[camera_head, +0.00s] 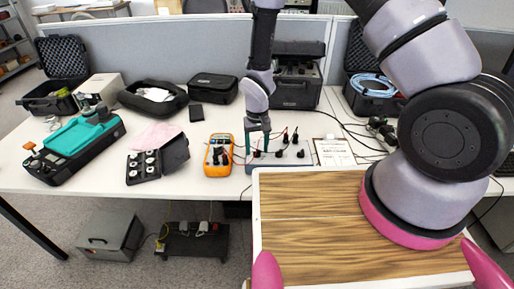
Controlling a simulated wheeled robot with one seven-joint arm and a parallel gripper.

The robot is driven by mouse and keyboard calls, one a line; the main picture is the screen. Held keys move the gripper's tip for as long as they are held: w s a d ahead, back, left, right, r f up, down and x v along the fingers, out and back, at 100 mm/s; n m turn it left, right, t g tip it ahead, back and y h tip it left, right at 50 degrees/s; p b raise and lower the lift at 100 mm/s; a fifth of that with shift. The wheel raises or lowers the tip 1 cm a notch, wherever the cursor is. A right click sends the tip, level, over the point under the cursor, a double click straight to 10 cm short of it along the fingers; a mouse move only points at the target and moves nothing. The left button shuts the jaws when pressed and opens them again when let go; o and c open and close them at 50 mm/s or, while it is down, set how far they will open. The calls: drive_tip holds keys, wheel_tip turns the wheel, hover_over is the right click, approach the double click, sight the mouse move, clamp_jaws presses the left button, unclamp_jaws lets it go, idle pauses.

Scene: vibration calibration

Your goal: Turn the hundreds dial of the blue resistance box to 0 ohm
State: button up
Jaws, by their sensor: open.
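A low box with a pale grey-blue top (288,162) and several black knobs stands at the front edge of the white table, right of the orange meter. It appears to be the resistance box. My gripper (258,146) points down over its left part, with two green fingers apart on either side of a black knob (257,154). I cannot tell whether the fingers touch the knob. The dial markings and the setting are too small to read. My gripper and wrist hide part of the box's back left.
An orange multimeter (219,156) stands close to the left, with cables around it. A paper sheet (334,152) lies to the right. Black cases (214,87) and a teal-and-black instrument (78,140) are farther away. Cables (362,135) cross the right side.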

drive_tip(key=shift+f, duration=0.2)
drive_tip(key=shift+c, duration=0.3)
clamp_jaws()
drive_tip(key=shift+n, duration=2.9)
drive_tip(key=shift+o, duration=0.3)
unclamp_jaws()
